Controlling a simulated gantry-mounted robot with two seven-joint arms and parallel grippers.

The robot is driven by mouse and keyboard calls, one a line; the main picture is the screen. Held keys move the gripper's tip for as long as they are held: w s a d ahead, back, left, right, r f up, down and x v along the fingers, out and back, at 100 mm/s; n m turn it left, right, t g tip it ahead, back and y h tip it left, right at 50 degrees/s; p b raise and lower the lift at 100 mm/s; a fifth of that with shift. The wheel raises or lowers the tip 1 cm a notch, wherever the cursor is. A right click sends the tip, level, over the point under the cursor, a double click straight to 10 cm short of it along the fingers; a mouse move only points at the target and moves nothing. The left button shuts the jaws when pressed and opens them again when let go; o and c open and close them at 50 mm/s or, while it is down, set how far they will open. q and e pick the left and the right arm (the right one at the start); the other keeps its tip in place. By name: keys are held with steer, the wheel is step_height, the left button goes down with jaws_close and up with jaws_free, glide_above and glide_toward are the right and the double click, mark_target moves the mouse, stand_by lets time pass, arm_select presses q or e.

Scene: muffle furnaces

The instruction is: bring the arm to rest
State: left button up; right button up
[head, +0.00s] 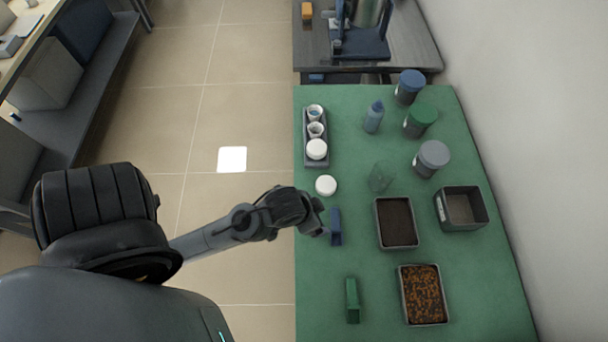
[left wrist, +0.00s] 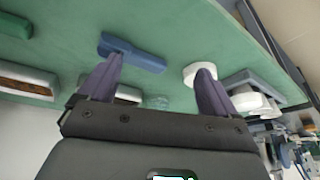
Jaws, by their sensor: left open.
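My left arm comes in from the left in the head view, and its gripper (head: 318,218) hangs over the left edge of the green table (head: 375,285). In the left wrist view the two fingers of the left gripper (left wrist: 160,72) are spread wide with nothing between them. A blue block-like piece (head: 336,227) lies on the table close by the fingers; it also shows past one fingertip in the left wrist view (left wrist: 135,55). A white round lid (head: 326,185) lies just beyond the gripper. My right gripper is not in view.
A rack (head: 308,160) with small white cups stands beyond the lid. A dark-filled tray (head: 397,222), an orange-brown-filled tray (head: 423,294), an empty bin (head: 461,208), several jars and bottles, and a green block (head: 352,300) stand on the table.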

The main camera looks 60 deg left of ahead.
arm_select(q)
steer(key=shift+m+g, duration=0.3)
steer(key=shift+g, duration=0.3)
steer(key=s, duration=0.1)
steer(key=s+r, duration=0.1)
steer(key=s+d, duration=0.1)
steer(key=s, duration=0.1)
steer(key=shift+s+d+r, duration=0.1)
steer(key=shift+r, duration=0.05)
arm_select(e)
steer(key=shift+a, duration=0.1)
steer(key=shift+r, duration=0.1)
arm_select(q)
step_height(320, 180, up, 30)
steer(key=p, duration=3)
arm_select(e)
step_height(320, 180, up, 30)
